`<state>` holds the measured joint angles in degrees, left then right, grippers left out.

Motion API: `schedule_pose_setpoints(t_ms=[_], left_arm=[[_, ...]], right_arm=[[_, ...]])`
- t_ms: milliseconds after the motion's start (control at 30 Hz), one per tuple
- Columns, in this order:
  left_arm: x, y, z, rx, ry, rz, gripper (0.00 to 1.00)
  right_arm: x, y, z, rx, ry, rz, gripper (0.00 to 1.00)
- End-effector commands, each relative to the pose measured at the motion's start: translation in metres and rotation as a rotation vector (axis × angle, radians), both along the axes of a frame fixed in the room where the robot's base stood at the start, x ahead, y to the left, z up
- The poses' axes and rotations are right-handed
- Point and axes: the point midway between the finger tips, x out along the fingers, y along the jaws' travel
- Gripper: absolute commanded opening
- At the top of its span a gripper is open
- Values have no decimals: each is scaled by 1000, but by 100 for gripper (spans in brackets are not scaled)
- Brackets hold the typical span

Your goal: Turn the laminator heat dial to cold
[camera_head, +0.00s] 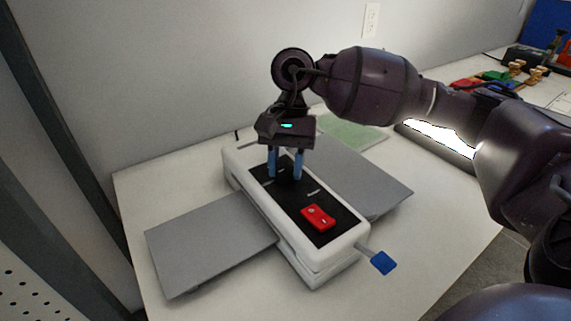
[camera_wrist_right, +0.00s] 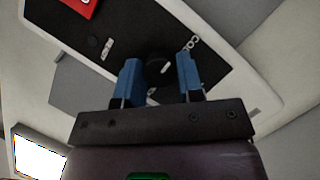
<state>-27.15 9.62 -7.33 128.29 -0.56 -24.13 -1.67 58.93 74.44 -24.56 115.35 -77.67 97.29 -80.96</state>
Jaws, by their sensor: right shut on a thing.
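The white laminator (camera_head: 346,241) with a black top panel stands on the table in the head view. My right gripper (camera_head: 285,178) reaches down onto the far part of the panel, its two blue fingers at panel height. In the right wrist view the black heat dial (camera_wrist_right: 157,66), with a small white mark, sits between the blue fingers of my right gripper (camera_wrist_right: 160,80), and the fingers are shut on it. White lettering shows beside the dial, but I cannot read it surely. In the head view the fingers mostly hide the dial. My left gripper is not in view.
A red rocker switch (camera_head: 318,217) is on the panel's near part, and a blue-ended lever (camera_head: 383,262) sticks out of the near end. Grey trays (camera_head: 210,243) extend on both sides. A green mat (camera_head: 352,133) lies behind. The table's front right is clear.

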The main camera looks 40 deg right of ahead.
Motion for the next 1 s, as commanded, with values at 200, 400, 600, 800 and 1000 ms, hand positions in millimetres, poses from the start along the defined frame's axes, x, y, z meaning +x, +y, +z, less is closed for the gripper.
schedule_pose_setpoints(t_ms=[200, 400, 600, 800, 1000], left_arm=[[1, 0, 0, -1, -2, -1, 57], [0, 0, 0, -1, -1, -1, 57], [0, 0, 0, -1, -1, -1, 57], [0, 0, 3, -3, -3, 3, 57], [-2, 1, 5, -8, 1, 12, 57]], right_arm=[[0, 0, 0, 0, 0, 1, 38], [0, 0, 0, 0, 0, 0, 58], [0, 0, 0, 0, 0, 0, 58], [4, -4, 16, 1, -5, -1, 58], [13, -14, 50, 0, -7, -2, 58]])
